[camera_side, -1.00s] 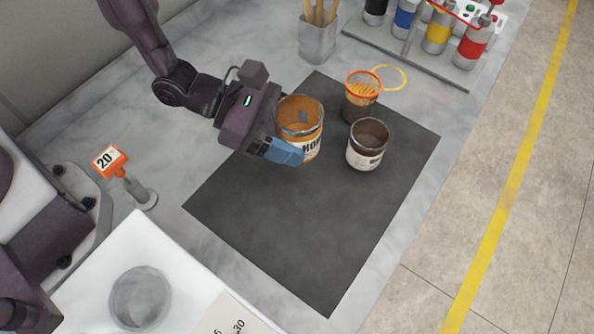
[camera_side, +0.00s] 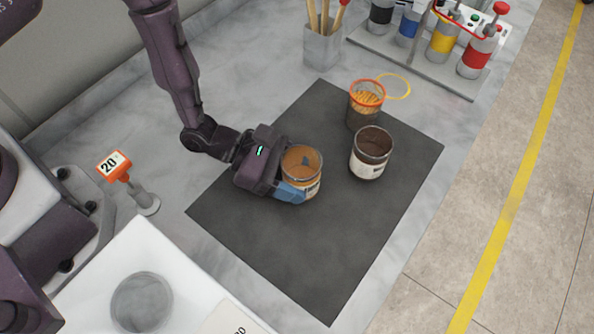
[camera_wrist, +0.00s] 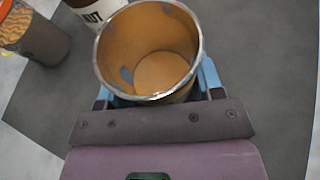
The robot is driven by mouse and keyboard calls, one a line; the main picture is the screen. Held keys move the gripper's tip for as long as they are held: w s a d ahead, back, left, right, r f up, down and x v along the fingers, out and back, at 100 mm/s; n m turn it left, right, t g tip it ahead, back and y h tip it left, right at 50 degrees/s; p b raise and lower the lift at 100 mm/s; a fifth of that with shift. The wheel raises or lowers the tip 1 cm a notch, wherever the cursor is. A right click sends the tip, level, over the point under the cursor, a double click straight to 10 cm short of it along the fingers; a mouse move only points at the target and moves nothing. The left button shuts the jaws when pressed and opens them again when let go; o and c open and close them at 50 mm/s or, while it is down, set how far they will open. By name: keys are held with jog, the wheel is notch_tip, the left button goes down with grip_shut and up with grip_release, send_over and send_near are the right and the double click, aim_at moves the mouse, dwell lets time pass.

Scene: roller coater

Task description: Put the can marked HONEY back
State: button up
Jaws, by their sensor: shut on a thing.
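The HONEY can (camera_side: 312,190) is an open metal can with an orange inside and an orange and white label, partly covered by my gripper. My gripper (camera_side: 293,190) is shut around its side with blue fingers. The can is upright, over the left-middle of the dark mat (camera_side: 330,270); I cannot tell whether its bottom touches the mat. In the wrist view the can (camera_wrist: 160,70) sits between the blue fingers (camera_wrist: 155,92), its inside empty but for a bluish patch on the wall.
A dark brown can (camera_side: 369,165) with a white label stands right of the held can. Behind it is an orange-rimmed container (camera_side: 365,118) beside a yellow ring (camera_side: 394,86). A tool holder (camera_side: 322,48) and coloured bottles (camera_side: 443,40) stand at the back. The mat's front is clear.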

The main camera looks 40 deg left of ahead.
jog(key=shift+f, duration=0.1)
jog(key=o, duration=1)
jog(key=v, duration=1.2)
